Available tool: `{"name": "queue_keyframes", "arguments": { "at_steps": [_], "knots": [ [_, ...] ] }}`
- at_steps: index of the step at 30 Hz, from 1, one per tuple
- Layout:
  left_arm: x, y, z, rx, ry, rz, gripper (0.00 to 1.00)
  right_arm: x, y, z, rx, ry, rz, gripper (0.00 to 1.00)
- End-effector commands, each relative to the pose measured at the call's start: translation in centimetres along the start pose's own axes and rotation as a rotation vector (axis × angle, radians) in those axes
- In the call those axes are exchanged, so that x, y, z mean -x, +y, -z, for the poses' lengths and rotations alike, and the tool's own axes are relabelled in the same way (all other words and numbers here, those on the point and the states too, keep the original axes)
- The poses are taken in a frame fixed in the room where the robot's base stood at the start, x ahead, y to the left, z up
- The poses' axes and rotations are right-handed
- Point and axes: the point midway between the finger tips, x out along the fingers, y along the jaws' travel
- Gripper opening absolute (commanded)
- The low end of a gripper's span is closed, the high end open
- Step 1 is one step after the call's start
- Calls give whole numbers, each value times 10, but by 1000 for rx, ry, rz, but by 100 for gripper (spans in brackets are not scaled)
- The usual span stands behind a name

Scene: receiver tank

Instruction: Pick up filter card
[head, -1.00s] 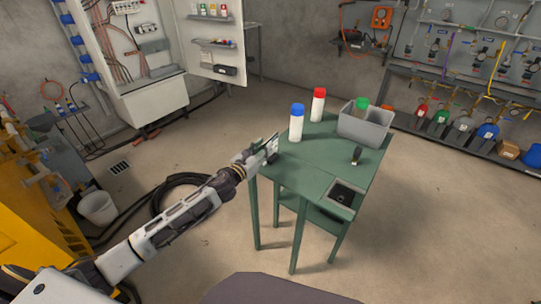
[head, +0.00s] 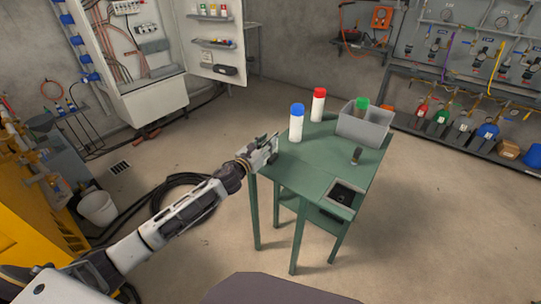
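My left gripper (head: 269,150) is at the left edge of the green table (head: 308,177), close to the tabletop. It is small and seen from behind, so I cannot tell whether its fingers are open or shut, or whether anything is between them. I cannot make out a filter card for certain; the gripper covers that corner of the table. My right gripper is not in view.
On the table stand a blue-capped white bottle (head: 296,124), a red-capped white bottle (head: 318,105), a grey bin (head: 366,129) with a green-capped item (head: 361,104), and a small dark-topped object (head: 356,156). A dark recess (head: 342,194) is at the front. A black hose (head: 165,196) lies on the floor.

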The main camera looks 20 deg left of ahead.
Motion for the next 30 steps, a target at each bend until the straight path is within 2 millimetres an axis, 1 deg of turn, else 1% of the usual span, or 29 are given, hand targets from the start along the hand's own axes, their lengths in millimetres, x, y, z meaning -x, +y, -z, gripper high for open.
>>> {"name": "queue_keyframes", "arguments": {
  "at_steps": [6, 12, 27, 28, 30],
  "knots": [
    [-17, 1, -2, 0, -1, -1, 28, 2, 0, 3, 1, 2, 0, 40],
    [-26, 0, -1, 0, 0, 1, 28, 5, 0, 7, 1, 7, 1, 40],
    [-27, 0, -1, -1, 0, 0, 28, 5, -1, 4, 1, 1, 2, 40],
    [-27, 0, -1, -1, 0, 0, 26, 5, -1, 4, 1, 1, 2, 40],
    [-27, 0, -1, -1, 0, 0, 17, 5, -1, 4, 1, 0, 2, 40]
  ]
}}
